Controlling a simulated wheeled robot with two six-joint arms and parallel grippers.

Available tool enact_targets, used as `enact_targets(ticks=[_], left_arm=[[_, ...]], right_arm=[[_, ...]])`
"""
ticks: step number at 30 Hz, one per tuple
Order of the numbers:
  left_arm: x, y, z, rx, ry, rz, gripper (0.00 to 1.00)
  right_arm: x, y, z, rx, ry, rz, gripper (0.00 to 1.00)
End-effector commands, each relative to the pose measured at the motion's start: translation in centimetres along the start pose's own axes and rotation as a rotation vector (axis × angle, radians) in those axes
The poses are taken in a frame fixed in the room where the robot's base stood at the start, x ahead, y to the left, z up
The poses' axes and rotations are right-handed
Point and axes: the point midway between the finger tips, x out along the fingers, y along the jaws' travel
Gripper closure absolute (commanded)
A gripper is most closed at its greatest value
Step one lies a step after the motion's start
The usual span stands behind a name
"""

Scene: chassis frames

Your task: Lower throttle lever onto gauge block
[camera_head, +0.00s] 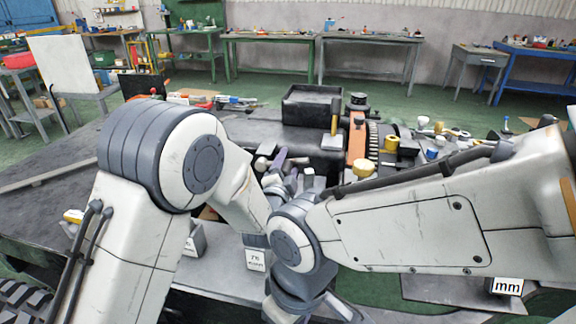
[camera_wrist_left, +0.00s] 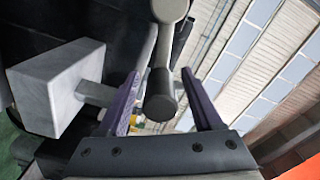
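The throttle lever (camera_wrist_left: 160,85) shows in the left wrist view as a grey rod with a dark cylindrical grip. My left gripper (camera_wrist_left: 165,100) is open, its two purple fingers on either side of the grip with a gap at each side. A pale grey block (camera_wrist_left: 55,85), possibly the gauge block, is left of the fingers, with a smaller grey piece sticking out toward the left finger. In the head view my left gripper (camera_head: 282,163) is partly hidden behind my arms, and I cannot make out the lever clearly. My right gripper is hidden below my right arm.
Labelled blocks (camera_head: 255,260) stand close to my arms, and an "mm" label (camera_head: 507,286) shows at lower right. A black open box (camera_head: 312,104), an orange upright part (camera_head: 357,138) and several small parts crowd the area beyond. Workbenches (camera_head: 370,57) line the far wall.

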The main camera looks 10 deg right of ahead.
Motion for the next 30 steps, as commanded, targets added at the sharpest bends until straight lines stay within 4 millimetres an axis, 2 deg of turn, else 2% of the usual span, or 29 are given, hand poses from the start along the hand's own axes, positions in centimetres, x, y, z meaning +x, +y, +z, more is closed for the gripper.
enact_targets(ticks=[7, 10, 21, 25, 30], left_arm=[[-0.1, 0.0, 0.1, -0.001, -0.002, -0.001, 0.33], [-0.9, 0.0, 0.1, -0.001, -0.002, 0.0, 0.33], [-7.9, 0.1, 0.0, -0.001, 0.0, 0.001, 0.33], [-9.6, 0.1, 0.0, -0.001, 0.0, 0.001, 0.33], [-10.4, 0.1, 0.0, -0.001, 0.0, 0.0, 0.33]], right_arm=[[0.0, 0.0, 0.0, 0.0, 0.0, 0.0, 0.41], [0.1, 0.0, 0.0, 0.0, 0.0, 0.0, 0.41], [0.9, 0.1, 0.1, 0.0, 0.0, 0.0, 0.41], [1.0, 0.1, 0.1, 0.0, 0.0, 0.0, 0.41], [1.1, 0.1, 0.1, 0.0, 0.0, 0.0, 0.41]])
